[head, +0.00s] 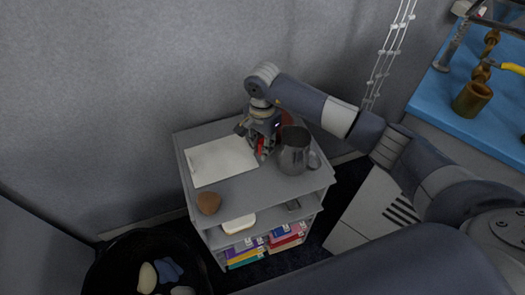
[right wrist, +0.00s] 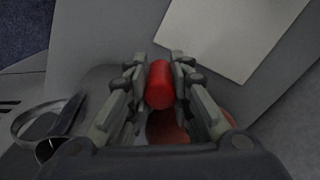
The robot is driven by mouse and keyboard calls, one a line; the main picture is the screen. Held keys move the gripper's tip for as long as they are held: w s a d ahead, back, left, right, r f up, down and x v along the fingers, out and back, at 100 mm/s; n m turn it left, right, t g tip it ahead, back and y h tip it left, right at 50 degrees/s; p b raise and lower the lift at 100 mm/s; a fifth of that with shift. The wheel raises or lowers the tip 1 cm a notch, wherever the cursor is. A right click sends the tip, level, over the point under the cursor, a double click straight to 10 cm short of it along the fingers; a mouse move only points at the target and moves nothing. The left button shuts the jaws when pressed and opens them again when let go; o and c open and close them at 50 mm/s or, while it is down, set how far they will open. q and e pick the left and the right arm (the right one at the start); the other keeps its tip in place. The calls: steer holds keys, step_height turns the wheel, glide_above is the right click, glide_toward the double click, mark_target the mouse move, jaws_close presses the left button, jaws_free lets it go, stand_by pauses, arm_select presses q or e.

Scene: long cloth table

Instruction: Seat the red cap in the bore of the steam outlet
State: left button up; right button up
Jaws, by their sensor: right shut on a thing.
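The red cap (right wrist: 160,84) is a short red cylinder between the fingers of my right gripper (right wrist: 158,90) in the right wrist view. The fingers are shut on it from both sides. In the head view my right gripper (head: 261,146) points down over the small grey shelf unit, with a bit of red between its fingers. I cannot tell whether the cap touches the top. A brass fitting (head: 472,99) with a round upright opening stands on the blue surface at the right; it may be the steam outlet. My left gripper is not in view.
A metal jug (head: 294,152) stands close to the right gripper. A white sheet (head: 220,160) lies left of it, and a brown rounded thing (head: 208,202) sits at the front edge of the shelf unit (head: 245,190). A dark round bin (head: 110,262) stands on the floor.

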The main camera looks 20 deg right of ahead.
step_height(320, 180, down, 3)
steer(key=shift+w+f+p, duration=0.15)
steer(key=shift+f+p, duration=0.05)
steer(key=shift+p, duration=0.25)
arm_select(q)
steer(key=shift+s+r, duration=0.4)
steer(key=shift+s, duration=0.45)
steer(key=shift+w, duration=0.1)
arm_select(e)
steer(key=shift+f, duration=0.1)
steer(key=shift+f+b, duration=0.15)
steer(key=shift+b, duration=0.15)
steer(key=o, duration=0.5)
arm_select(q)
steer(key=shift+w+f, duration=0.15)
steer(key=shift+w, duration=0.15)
